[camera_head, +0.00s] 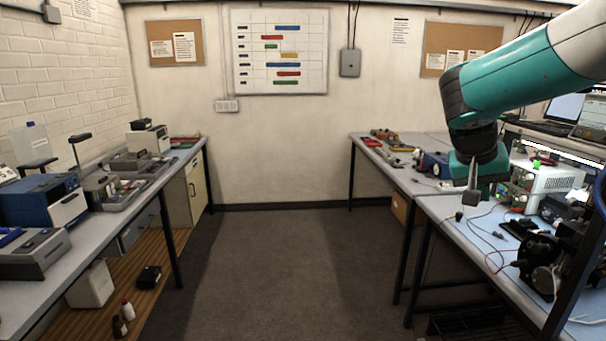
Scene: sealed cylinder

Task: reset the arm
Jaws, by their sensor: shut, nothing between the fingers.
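My arm reaches in from the upper right of the head view, with a teal and white upper part and a dark wrist joint. My gripper (471,197) hangs below the wrist and points down. It is shut and empty. It is over or just in front of the right-hand bench (462,232); its exact height above the bench top is hard to tell. No sealed cylinder can be made out with certainty.
Close to my gripper on the right bench are a white instrument box (548,178), loose cables (497,240) and a black device (541,268). The left bench (104,230) carries several instruments. The floor (275,265) between the benches is clear.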

